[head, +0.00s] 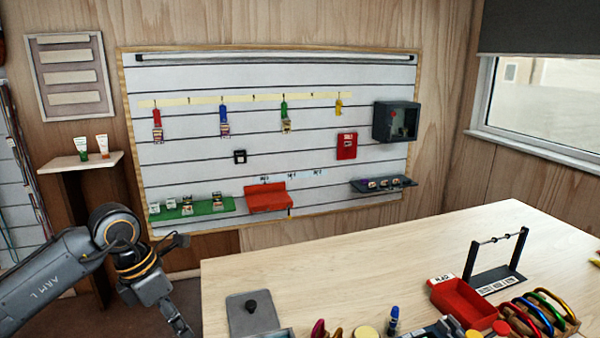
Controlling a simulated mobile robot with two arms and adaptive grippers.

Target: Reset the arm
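My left arm comes in from the left, bent at a joint with yellow bands. My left gripper (178,318) hangs at the lower left, beside the near left corner of the wooden table (330,265). It points down towards the bottom edge of the picture, where its tips are hard to make out. I cannot tell whether it is open or shut, and I see nothing clearly held in it. My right arm and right gripper are not in view.
A slatted wall board (260,140) carries hanging gear, a green shelf (195,210), a red tray (268,198) and a dark box (396,121). On the table are a grey lidded box (251,314), a red bin (462,302) and a black stand (497,262). The table's middle is clear.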

